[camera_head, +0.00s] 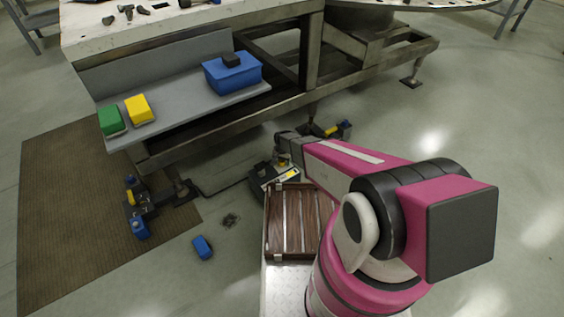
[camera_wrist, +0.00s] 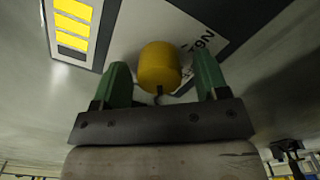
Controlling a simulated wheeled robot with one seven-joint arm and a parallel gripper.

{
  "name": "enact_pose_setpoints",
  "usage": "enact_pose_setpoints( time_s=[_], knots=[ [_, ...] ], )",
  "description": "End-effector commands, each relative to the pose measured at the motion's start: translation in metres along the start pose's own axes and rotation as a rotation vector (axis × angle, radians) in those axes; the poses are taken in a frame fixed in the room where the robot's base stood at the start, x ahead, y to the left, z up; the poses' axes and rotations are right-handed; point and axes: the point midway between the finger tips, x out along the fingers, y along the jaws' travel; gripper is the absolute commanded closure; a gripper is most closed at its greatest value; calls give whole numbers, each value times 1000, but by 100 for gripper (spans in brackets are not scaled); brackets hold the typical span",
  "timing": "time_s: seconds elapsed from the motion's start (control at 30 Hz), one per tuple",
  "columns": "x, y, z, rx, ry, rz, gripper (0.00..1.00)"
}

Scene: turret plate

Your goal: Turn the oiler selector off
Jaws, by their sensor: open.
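In the wrist view, a yellow round knob (camera_wrist: 160,66), likely the oiler selector, stands out from a plate with a white and dark label (camera_wrist: 207,30). Only part of the label's lettering shows. My gripper (camera_wrist: 162,64) is open, with one green finger on each side of the knob. Narrow gaps show between the knob and both fingers; it is not gripped. I cannot tell which setting the knob is at. In the head view, my arm reaches to a dark unit with a white and yellow label (camera_head: 286,176), low by the bench; the knob and fingertips cannot be made out there.
A yellow-striped white panel (camera_wrist: 75,25) lies left of the knob. A steel bench (camera_head: 225,105) rises behind, its shelf holding a blue box (camera_head: 232,73) and yellow (camera_head: 139,109) and green (camera_head: 111,120) blocks. A wooden slatted crate (camera_head: 290,250) is near my arm. Open floor lies right.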

Motion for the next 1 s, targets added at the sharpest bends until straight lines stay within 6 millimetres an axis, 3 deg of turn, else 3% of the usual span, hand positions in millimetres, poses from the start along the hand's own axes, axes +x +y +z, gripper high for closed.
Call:
enact_pose_setpoints(
  time_s=[0.2, 0.37, 0.73, 1.0],
  knots=[
    [0, 0, 0, 0, 0, 0, 32],
    [0, 0, 0, 0, 0, 0, 82],
    [0, 0, 0, -39, 0, 0, 82],
    [0, 0, 0, -200, -1, 0, 82]
  ],
)
